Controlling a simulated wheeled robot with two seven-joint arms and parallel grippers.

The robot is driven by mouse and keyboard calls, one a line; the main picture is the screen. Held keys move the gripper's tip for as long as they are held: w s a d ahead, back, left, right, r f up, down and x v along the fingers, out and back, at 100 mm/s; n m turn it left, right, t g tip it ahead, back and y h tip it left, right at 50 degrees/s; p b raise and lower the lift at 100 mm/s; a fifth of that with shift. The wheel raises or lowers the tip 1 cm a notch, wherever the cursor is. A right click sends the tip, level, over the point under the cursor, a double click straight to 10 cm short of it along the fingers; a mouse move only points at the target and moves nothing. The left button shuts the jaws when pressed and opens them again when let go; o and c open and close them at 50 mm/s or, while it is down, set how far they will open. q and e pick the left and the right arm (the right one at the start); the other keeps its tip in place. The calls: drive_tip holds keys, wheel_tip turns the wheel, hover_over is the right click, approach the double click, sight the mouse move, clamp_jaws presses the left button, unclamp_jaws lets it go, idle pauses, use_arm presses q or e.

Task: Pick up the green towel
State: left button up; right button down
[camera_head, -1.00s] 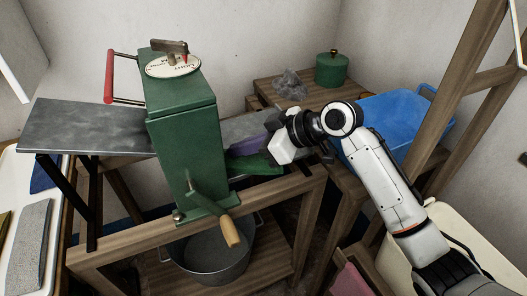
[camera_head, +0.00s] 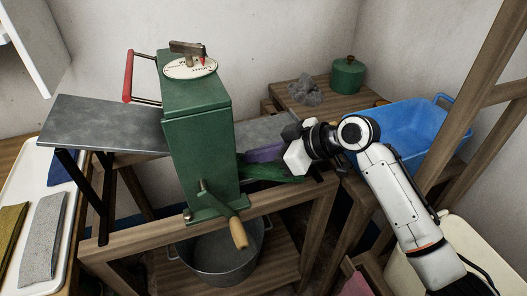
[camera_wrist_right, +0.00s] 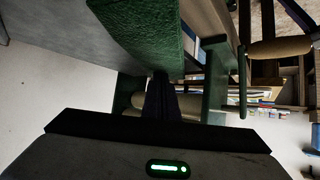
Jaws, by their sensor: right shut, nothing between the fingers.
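The green towel (camera_head: 272,173) lies flat at the right side of the green mangle (camera_head: 198,125), its left end close against the housing. In the right wrist view the towel (camera_wrist_right: 148,35) shows as a textured green sheet at the top, hanging over the grey board. My right gripper (camera_head: 288,153) is beside the towel at the mangle's right. Its dark fingers (camera_wrist_right: 163,95) are together and empty, just below the towel's edge in the wrist view. My left gripper is not in view.
The mangle's crank handle (camera_head: 238,232) sticks out in front, above a metal pot (camera_head: 215,255). A white tray (camera_head: 70,215) with folded cloths is at the left.

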drive_tip(key=shift+s+d+f, duration=0.2)
drive_tip(key=shift+d+f, duration=0.1)
drive_tip(key=shift+f, duration=0.4)
drive_tip(key=shift+a, duration=0.15)
drive_tip(key=shift+w+r+p, duration=0.1)
drive_tip(key=shift+r+p, duration=0.65)
drive_tip(key=shift+r, duration=0.15)
